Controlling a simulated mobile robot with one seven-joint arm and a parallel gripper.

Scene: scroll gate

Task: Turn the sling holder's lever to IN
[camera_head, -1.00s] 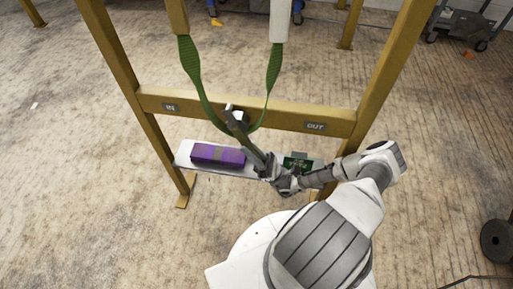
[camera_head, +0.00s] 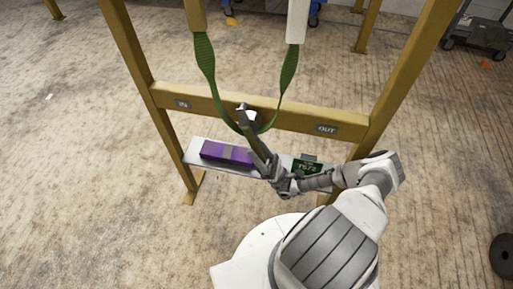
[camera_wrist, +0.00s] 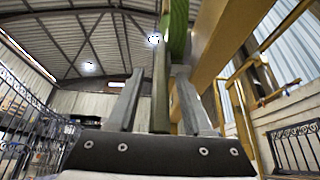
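The sling holder's lever (camera_head: 258,146) is an olive bar. It slants down and to the right from a pale metal holder (camera_head: 246,117) at the middle of the yellow crossbar. The crossbar carries an IN plate (camera_head: 183,104) at left and an OUT plate (camera_head: 326,129) at right. My gripper (camera_head: 267,163) is at the lever's lower end. In the wrist view the lever (camera_wrist: 161,95) stands between the two grey fingers (camera_wrist: 158,100), with a gap on either side. A green sling (camera_head: 205,70) hangs in a loop down to the holder.
A shelf (camera_head: 193,155) below the crossbar bears a purple box (camera_head: 225,153) and a small green display (camera_head: 307,167). Yellow posts (camera_head: 135,65) stand on both sides. A dark disc (camera_head: 503,256) lies at the lower right.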

